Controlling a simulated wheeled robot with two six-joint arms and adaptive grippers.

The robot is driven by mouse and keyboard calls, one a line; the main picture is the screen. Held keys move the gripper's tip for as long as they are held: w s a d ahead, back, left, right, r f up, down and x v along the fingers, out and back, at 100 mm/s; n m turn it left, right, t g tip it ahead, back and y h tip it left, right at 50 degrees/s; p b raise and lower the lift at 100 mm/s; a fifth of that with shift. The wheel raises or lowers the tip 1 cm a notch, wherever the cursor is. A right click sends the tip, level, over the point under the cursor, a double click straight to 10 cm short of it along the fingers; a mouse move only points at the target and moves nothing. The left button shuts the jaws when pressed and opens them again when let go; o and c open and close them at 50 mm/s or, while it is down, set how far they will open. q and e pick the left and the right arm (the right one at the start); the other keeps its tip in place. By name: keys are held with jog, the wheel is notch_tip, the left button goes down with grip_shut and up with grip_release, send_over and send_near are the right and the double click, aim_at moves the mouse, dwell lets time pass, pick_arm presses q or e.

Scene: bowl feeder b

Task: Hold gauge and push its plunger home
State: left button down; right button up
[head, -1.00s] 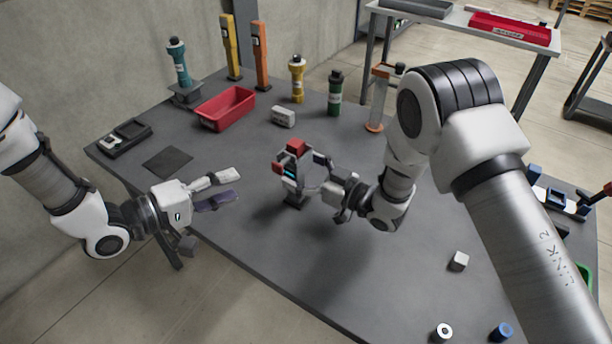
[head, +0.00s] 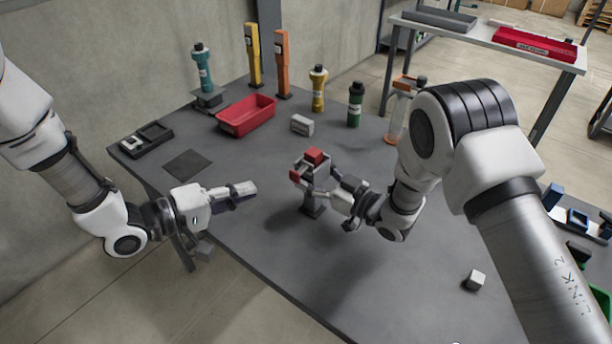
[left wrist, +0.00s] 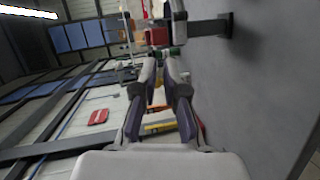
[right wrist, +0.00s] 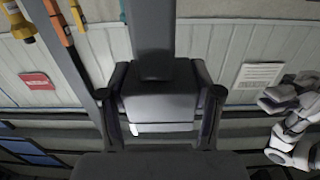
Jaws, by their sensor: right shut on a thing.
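The gauge (head: 318,179), a grey body with red blocks on top and on its left side, stands roughly upright above the table on a dark lower part (head: 313,210). I cannot tell whether that part touches the table. My right gripper (head: 331,194) is shut on the gauge from the right; in the right wrist view the grey body (right wrist: 160,106) sits between its fingers. My left gripper (head: 250,188) is empty, fingers nearly together, left of the gauge and apart from it. In the left wrist view a red block (left wrist: 158,37) is beyond the fingertips (left wrist: 160,62). The plunger is not clearly told apart.
A red tray (head: 246,128), a pale block (head: 302,125) and several coloured bottles such as the green one (head: 355,106) stand behind. A dark mat (head: 187,165) lies at left, a white cube (head: 475,280) at front right.

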jog(key=shift+a, duration=0.1)
pick_arm(q)
jog(key=a+f+n+g+h, duration=0.1)
jog(key=a+n+g+h, duration=0.1)
jog(key=n, duration=1.3)
jog(key=a+f+n+g+h, duration=0.1)
jog(key=a+n+g+h, duration=0.2)
jog(key=n, duration=1.3)
jog(key=shift+w+a+n+g, duration=0.3)
jog(key=shift+w+a+g, duration=0.2)
jog(key=shift+g, duration=0.5)
